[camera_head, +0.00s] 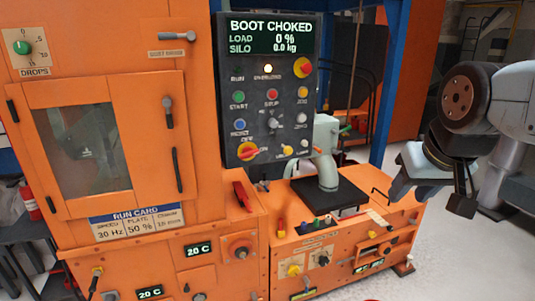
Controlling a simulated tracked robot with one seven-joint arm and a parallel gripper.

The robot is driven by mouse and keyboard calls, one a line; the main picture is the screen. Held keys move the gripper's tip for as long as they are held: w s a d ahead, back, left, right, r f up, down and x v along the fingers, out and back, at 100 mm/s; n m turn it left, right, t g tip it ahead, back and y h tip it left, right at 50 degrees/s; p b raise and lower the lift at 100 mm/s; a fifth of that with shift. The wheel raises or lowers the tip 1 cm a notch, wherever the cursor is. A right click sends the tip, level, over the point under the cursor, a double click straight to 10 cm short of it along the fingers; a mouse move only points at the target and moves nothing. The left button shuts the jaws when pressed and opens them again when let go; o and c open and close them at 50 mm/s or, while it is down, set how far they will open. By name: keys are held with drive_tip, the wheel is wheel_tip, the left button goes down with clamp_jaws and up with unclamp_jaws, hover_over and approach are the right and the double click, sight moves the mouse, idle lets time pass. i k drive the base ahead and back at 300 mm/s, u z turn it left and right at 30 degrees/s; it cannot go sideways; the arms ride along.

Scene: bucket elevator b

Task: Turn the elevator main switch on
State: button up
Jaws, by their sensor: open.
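The control panel (267,90) is a dark upright board on the orange machine. Its display (270,36) reads "BOOT CHOKED", load 0 % and silo 0.0 kg. A red-and-yellow rotary switch (248,151) sits at the panel's lower left, with OFF lettering above it and ON beside it. It looks like the main switch; its exact handle angle is too small to tell. My gripper (436,195) hangs at the right, open and empty, well apart from the panel and in front of the floor.
A grey column on a black plate (328,194) stands on the low orange cabinet (345,240), between my gripper and the panel. A red lever (243,196) juts out below the panel. An orange door with a window (82,148) is at left. White floor (460,255) is clear at right.

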sight(249, 152)
drive_tip(key=z, duration=1.4)
drive_tip(key=k, duration=1.6)
drive_tip(key=u, duration=1.1)
drive_tip(key=i, duration=1)
drive_tip(key=z, duration=0.1)
